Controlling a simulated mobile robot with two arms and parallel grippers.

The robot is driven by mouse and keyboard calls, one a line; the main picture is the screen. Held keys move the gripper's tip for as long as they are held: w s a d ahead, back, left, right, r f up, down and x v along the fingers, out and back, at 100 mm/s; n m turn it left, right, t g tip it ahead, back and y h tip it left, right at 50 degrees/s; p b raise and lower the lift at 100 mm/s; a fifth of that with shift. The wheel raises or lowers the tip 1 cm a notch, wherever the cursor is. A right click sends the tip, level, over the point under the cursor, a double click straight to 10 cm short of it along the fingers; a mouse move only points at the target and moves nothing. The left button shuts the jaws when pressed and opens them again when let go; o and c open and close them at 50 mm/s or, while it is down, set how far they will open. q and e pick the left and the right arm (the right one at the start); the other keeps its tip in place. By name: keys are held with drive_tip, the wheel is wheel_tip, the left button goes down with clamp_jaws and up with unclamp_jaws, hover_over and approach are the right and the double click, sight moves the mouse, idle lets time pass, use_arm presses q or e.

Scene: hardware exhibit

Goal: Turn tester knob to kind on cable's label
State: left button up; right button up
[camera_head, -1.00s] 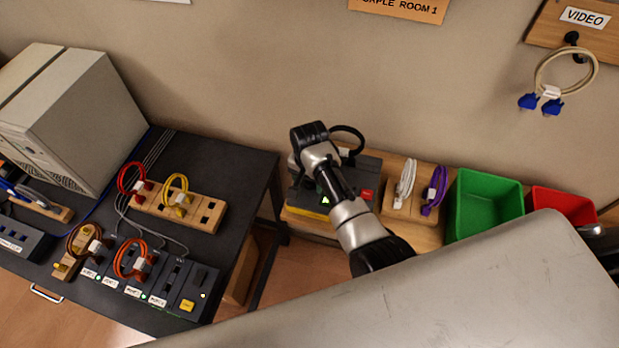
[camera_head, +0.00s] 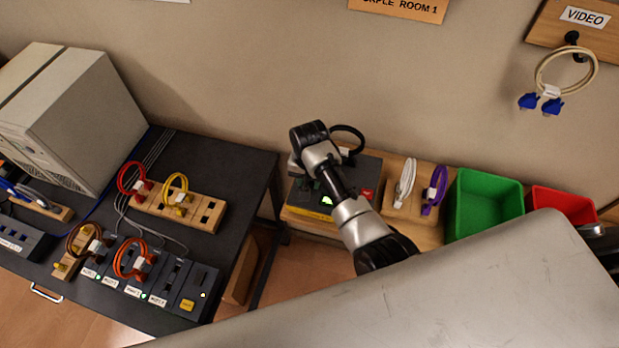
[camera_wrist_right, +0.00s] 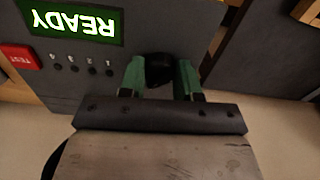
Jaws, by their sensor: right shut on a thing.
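The tester (camera_head: 370,170) is a dark box with a yellow front edge, on the wooden bench against the wall. Its lit green screen (camera_wrist_right: 72,20) reads READY, upside down in the right wrist view, beside a red TEST button (camera_wrist_right: 20,57). My right gripper (camera_wrist_right: 160,77) has its two green fingers shut on the black knob (camera_wrist_right: 158,67). My right arm hides the knob and part of the tester in the head view. A black cable (camera_head: 352,131) loops up at the tester's back; its label is not readable. My left gripper is not in view.
Right of the tester stand a holder with white (camera_head: 405,182) and purple (camera_head: 435,188) cables, a green bin (camera_head: 486,207) and a red bin (camera_head: 565,203). A dark table (camera_head: 235,165) with a computer case and more cables is at left.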

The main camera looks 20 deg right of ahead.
drive_tip(key=n, duration=0.6)
drive_tip(key=shift+n, duration=0.4)
idle(0.4)
drive_tip(key=o, duration=0.9)
drive_tip(key=shift+o, duration=0.2)
drive_tip(key=shift+r, duration=0.1)
wheel_tip(320, 180, up, 11)
drive_tip(key=b, duration=0.2)
drive_tip(key=shift+f, duration=0.2)
